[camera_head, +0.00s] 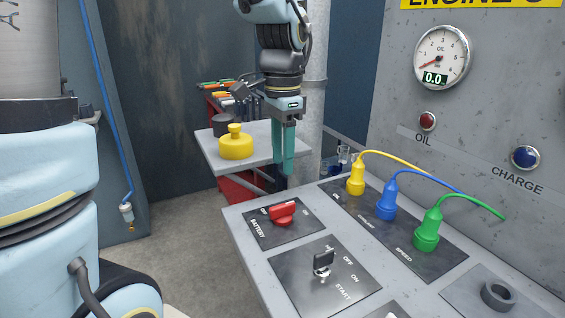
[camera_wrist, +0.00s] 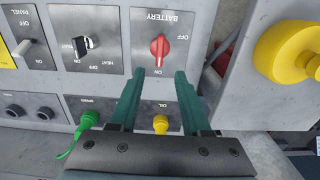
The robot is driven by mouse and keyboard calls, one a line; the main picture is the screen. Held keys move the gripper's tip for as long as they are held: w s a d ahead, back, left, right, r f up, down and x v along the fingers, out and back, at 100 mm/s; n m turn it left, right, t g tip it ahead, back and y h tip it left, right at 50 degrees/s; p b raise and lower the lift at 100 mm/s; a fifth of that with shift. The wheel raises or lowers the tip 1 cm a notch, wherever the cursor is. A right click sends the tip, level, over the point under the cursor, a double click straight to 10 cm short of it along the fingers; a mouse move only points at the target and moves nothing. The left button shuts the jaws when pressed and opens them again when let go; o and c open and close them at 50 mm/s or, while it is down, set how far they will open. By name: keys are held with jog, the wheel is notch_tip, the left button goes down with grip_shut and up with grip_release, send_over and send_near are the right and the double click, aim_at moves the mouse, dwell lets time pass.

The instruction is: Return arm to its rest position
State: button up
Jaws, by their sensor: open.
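My gripper (camera_head: 284,168) hangs fingers-down at the far end of the grey control panel (camera_head: 238,222). Its two teal fingers are parted and empty; the gap shows clearly in the wrist view (camera_wrist: 164,78). The red battery switch (camera_head: 283,212) is below and in front of the fingers in the head view. In the wrist view the battery switch (camera_wrist: 159,48) appears just beyond the fingertips, with no visible contact. My arm (camera_head: 279,50) comes down from the top of the head view.
A yellow round object (camera_head: 236,147) stands on a grey shelf (camera_head: 208,152) behind the gripper. Yellow (camera_head: 356,180), blue (camera_head: 386,205) and green (camera_head: 427,232) cable plugs stand on the panel. A key switch (camera_head: 323,263) is nearer. An oil gauge (camera_head: 441,57) is on the right wall.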

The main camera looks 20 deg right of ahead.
jog(key=w+a+f+n, duration=0.1)
jog(key=a+f+n, duration=0.3)
jog(key=a+n, duration=0.4)
jog(key=w+a+f+n+t, duration=0.1)
jog(key=a+f+n, duration=0.4)
jog(key=a, duration=1.1)
jog(key=n, duration=0.2)
jog(key=shift+w+a+n+t, duration=0.2)
jog(key=shift+n+t, duration=0.1)
jog(key=shift+n, duration=0.1)
jog(key=shift+o, duration=0.2)
